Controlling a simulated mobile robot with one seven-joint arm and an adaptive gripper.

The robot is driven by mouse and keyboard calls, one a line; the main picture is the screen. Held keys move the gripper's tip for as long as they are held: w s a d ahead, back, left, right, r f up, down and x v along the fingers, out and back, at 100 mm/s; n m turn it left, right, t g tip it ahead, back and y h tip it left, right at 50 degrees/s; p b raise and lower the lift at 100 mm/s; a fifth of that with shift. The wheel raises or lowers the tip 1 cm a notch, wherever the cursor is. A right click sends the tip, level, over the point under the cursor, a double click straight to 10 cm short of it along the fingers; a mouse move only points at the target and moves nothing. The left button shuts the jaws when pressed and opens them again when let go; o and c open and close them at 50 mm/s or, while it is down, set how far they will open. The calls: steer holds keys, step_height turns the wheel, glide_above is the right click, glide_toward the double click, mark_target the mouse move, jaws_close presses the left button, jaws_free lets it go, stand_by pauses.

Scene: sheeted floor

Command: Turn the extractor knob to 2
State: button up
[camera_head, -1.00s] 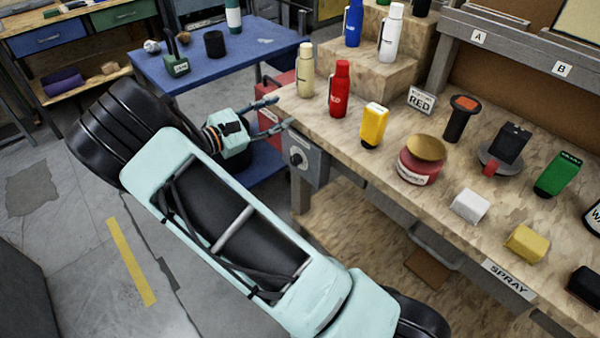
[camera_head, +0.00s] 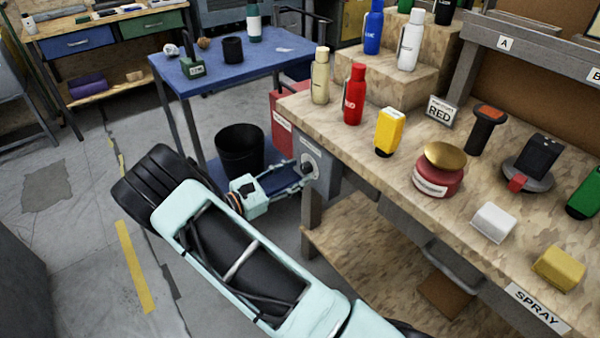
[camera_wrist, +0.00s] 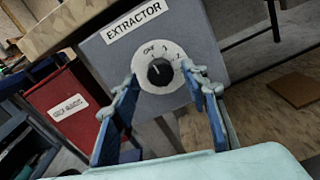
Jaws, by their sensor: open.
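The extractor knob (camera_wrist: 160,72) is a black dial on a white disc, on a grey box (camera_wrist: 199,40) labelled EXTRACTOR. Around it are OFF and number marks; the digits are too small to read surely. A pale line on the knob points up and a little left, towards OFF. In the head view the knob (camera_head: 308,168) is on the box at the workbench's left end. My gripper (camera_wrist: 166,78) is open, its two fingers on either side of the knob in the wrist view. I cannot tell whether they touch it. In the head view my gripper (camera_head: 300,174) reaches the box.
The wooden workbench (camera_head: 400,165) holds bottles, a red tin (camera_head: 438,172) and other items. A red container (camera_wrist: 72,105) stands left of the box. A black bin (camera_head: 240,150) and a blue table (camera_head: 270,45) are behind my gripper.

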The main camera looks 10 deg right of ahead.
steer(key=shift+x, duration=0.95)
steer(key=shift+c, duration=0.3)
jaws_close()
